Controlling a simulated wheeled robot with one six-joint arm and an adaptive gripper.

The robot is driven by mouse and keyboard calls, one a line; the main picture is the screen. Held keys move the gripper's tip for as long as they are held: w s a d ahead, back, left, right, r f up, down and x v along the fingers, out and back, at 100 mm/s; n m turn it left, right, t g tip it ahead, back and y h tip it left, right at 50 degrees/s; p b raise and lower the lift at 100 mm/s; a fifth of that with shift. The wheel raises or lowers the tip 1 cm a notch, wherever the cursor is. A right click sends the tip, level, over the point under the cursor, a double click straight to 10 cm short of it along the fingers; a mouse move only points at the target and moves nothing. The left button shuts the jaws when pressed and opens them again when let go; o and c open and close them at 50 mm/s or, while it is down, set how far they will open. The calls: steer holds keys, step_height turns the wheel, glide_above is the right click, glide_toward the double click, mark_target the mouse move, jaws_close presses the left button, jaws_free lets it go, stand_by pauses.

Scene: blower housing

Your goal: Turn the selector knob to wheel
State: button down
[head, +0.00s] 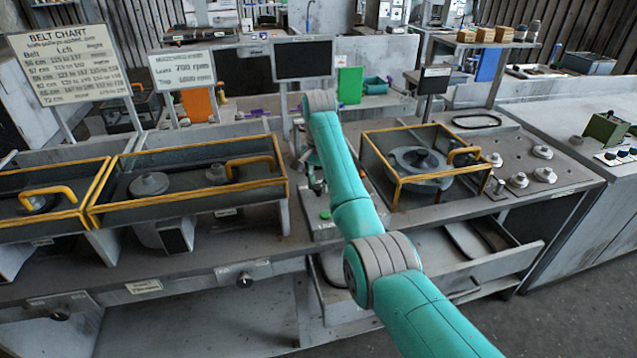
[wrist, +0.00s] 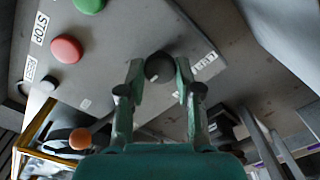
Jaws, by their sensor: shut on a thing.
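The selector knob (wrist: 160,66) is a dark round knob on a grey control panel (wrist: 118,62), seen in the wrist view. My gripper (wrist: 158,74) is shut on it, one finger on each side. Small white labels (wrist: 206,62) lie right of the knob; I cannot read them, nor tell which way the knob points. In the head view my gripper (head: 316,178) is over the grey panel (head: 322,232) at the middle of the bench, partly behind my arm. The knob is hidden there.
A red STOP button (wrist: 66,48) and a green button (wrist: 90,4) are on the panel, left of the knob. Yellow-framed guards (head: 190,205) stand left, and another guard (head: 398,178) around a blower housing stands right. A dark screen (head: 303,59) stands behind.

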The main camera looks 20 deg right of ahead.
steer(key=c, duration=0.8)
jaws_free()
